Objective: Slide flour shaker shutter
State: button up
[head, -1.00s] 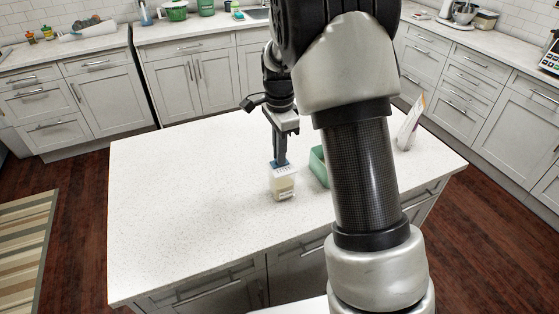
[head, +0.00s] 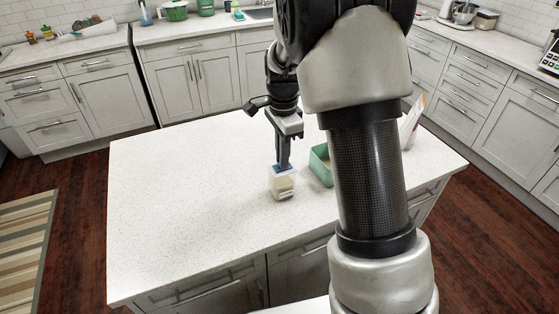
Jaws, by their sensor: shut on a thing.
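The flour shaker (head: 284,188) is a small clear box with pale contents, a light lid and a label on its front. It stands upright on the white island counter. My gripper (head: 284,165) points straight down at the top of the shaker. It is shut on the small blue shutter (head: 280,168) at the lid. The fingers hide part of the shutter and lid, so how far the shutter is slid is hard to tell.
A green open container (head: 320,165) stands just right of the shaker, partly behind my arm. A white bag or packet (head: 411,122) stands farther right. The island counter (head: 180,210) left of the shaker is clear. Cabinets line the back and right.

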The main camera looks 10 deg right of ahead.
jog(key=shift+s+d, duration=0.1)
jog(key=shift+s, duration=0.55)
jog(key=o, duration=0.5)
jog(key=shift+c, duration=0.2)
notch_tip(320, 180, up, 7)
jog(key=p, duration=0.5)
jog(key=shift+r, duration=0.1)
dwell(0.5)
